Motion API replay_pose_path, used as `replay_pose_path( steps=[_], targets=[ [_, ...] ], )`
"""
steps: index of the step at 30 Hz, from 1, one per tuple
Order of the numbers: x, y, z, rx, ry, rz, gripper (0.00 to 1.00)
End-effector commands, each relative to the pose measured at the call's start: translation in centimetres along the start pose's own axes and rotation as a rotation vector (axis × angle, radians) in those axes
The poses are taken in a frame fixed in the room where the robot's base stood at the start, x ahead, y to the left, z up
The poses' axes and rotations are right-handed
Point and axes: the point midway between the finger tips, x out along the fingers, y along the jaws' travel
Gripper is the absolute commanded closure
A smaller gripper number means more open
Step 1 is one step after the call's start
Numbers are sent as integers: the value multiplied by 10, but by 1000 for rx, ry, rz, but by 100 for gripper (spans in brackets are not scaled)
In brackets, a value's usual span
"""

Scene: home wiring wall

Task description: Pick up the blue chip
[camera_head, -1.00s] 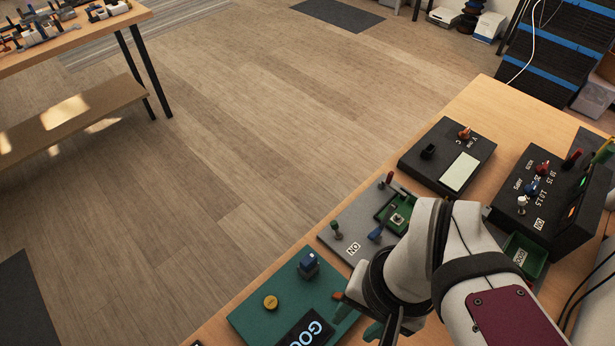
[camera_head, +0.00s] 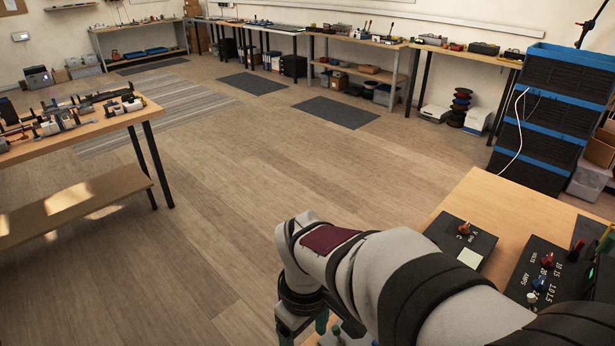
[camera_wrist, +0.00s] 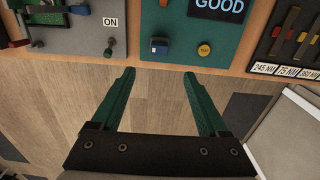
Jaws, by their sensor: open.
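I cannot tell the height gap. In the head view my arm covers the teal panel and the block, and my gripper shows only partly at the bottom.
A grey panel (camera_wrist: 55,40) with levers and an "ON" label is left of the teal panel. A black meter box (camera_head: 540,275) stands on the wooden bench (camera_head: 490,195). Open floor lies beyond the bench.

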Motion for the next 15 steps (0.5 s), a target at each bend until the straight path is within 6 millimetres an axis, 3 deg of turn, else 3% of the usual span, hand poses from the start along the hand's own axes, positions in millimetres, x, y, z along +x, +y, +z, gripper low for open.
replay_pose_path(
  steps=[4, 15],
  targets=[
    [43, -1, 2, 4, -6, -4, 22],
    [106, 2, 6, 6, -5, -3, 22]
  ],
)
